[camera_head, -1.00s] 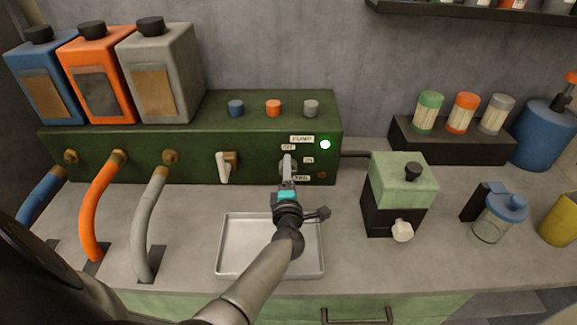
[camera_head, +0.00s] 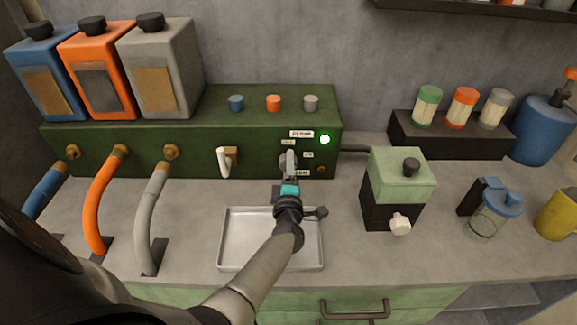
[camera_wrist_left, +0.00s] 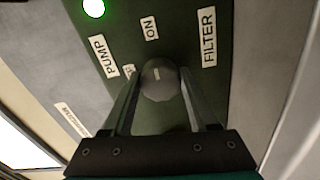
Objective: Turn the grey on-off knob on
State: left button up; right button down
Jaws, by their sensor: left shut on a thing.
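The grey knob (camera_wrist_left: 160,82) is on the front of the dark green box (camera_head: 100,150), beside labels reading PUMP, ON and FILTER; a further small label is partly hidden. A short pale mark on its face points roughly toward the ON label (camera_wrist_left: 150,28) in the wrist view. My left gripper (camera_head: 290,165) reaches the box from the front; its fingers (camera_wrist_left: 158,95) are on both sides of the knob and shut on it. In the head view the gripper mostly hides the knob. A green lamp (camera_head: 325,139) above it is lit. My right gripper is not in view.
A metal tray (camera_head: 232,262) lies on the counter below my left arm. A white-handled valve (camera_head: 224,160) is left of the knob. A green and black grinder-like device (camera_head: 398,178) stands to the right. Several bottles and hoses are at the left.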

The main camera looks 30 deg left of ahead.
pick_arm(q)
jog(key=o, duration=1.4)
jog(key=shift+c, duration=0.2)
jog(key=shift+s, duration=0.1)
jog(key=p+v, duration=0.1)
jog(key=v, duration=1.4)
jog(key=shift+p, duration=0.4)
